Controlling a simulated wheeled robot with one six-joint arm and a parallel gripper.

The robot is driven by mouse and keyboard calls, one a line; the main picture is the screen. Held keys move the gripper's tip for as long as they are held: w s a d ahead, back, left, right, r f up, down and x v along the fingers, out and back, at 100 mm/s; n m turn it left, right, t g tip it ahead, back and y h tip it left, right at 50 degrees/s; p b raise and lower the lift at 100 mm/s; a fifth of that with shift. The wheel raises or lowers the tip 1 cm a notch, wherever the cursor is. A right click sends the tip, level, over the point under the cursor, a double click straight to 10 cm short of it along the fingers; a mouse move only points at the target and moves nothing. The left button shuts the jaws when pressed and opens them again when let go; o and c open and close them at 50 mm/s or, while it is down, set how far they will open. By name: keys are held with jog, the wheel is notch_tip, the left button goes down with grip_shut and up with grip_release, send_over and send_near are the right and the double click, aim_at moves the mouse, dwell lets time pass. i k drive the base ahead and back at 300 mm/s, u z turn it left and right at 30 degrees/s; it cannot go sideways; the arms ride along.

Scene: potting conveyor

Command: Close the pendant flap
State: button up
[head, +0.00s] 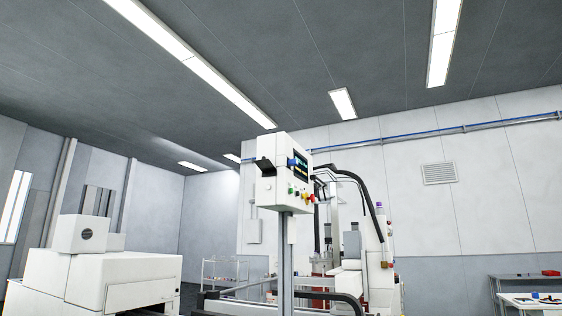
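The pendant (275,182) is a white box on a grey upright post (286,250), near the middle of the head view. Its right-hand face has a dark screen (301,169) and several coloured buttons below it. A small dark piece (265,165) juts out from the pendant's left-hand face; it may be the flap, standing out from the box, but it is too small to be sure. My gripper is not in view.
A white machine (110,275) stands at the lower left. White equipment with black hoses (378,245) stands behind and right of the pendant. A table with small items (535,300) is at the lower right. The space above the pendant is clear.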

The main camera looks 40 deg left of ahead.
aim_at(268, 169)
jog(key=i, duration=1.45)
jog(key=u, duration=0.85)
